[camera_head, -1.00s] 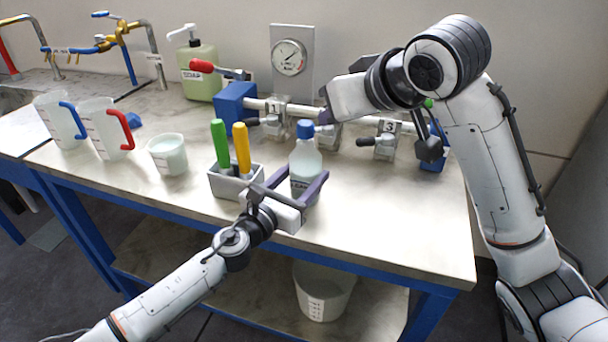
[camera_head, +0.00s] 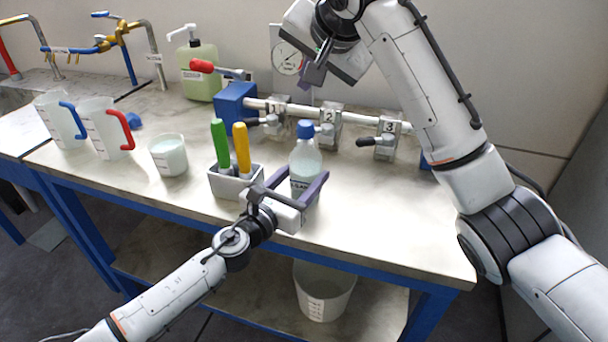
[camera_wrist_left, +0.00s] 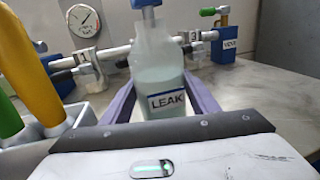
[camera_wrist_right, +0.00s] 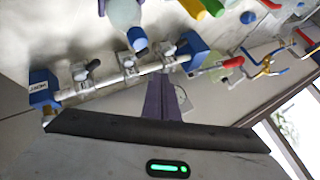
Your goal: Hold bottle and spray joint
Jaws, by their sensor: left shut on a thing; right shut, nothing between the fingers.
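The bottle (camera_head: 305,158) is clear with pale liquid and a blue cap, and stands upright near the bench's front edge. Its label reads LEAK in the left wrist view (camera_wrist_left: 165,75). My left gripper (camera_head: 298,188) is shut on the bottle's lower body, one finger on each side. My right gripper (camera_head: 312,76) is shut and empty, raised above the pipe near the gauge. The pipe (camera_head: 350,118) runs along the back with joints numbered 1 (camera_head: 274,118), 2 (camera_head: 328,125) and 3 (camera_head: 386,138). The right wrist view shows the pipe (camera_wrist_right: 120,77) and the blue cap (camera_wrist_right: 138,40).
A holder (camera_head: 240,184) with green and yellow handled tools stands directly left of the bottle. A beaker (camera_head: 168,155), two jugs (camera_head: 100,125) and a soap bottle (camera_head: 200,72) stand farther left. The bench's right front is clear. A bucket (camera_head: 324,290) sits below.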

